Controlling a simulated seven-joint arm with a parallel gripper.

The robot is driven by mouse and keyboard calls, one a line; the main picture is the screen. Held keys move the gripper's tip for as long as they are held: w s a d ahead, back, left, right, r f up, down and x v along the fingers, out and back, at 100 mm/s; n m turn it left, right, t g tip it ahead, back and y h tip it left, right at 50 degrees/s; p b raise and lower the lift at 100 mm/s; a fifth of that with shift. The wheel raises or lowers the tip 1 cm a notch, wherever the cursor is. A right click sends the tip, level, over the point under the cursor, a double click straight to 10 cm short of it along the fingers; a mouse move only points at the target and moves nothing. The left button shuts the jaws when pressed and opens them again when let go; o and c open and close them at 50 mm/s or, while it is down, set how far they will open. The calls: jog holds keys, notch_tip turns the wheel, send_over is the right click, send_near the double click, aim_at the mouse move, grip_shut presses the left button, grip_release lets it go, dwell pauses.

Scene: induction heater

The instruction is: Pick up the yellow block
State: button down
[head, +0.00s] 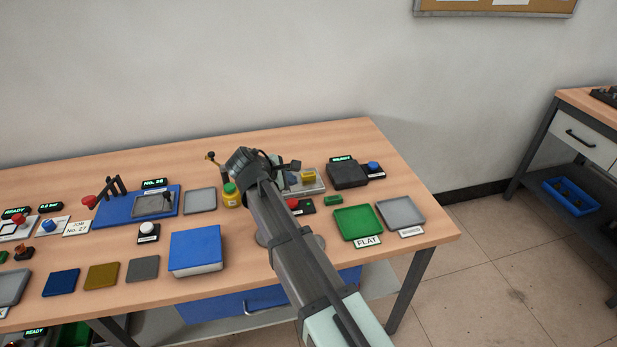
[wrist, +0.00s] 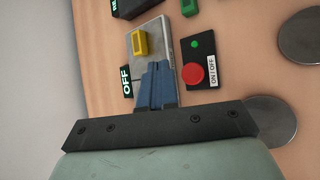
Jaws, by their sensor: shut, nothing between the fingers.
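The yellow block (head: 308,176) sits on a grey metal plate (head: 318,187) near the back of the bench, just right of my wrist in the head view. In the wrist view the yellow block (wrist: 140,42) stands on the same plate, beyond the tips of my fingers. My gripper (wrist: 157,68) has blue fingers, shut together with nothing between them, over the near part of the plate. The fingertips look close to the block but apart from it; their height above the plate is hard to tell. My arm hides part of the bench in the head view.
An on/off box with a red button (wrist: 193,74) lies beside the plate. A small green block (head: 333,200), a green tray (head: 357,222) and a grey tray (head: 400,212) are to the right. A yellow bottle (head: 231,199) stands left of my wrist. A dark box (head: 347,174) is at the back.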

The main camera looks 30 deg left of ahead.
jog(key=c, duration=1.8)
grip_release()
jog(key=shift+c, duration=0.2)
jog(key=o, duration=1.5)
jog(key=shift+w, duration=0.1)
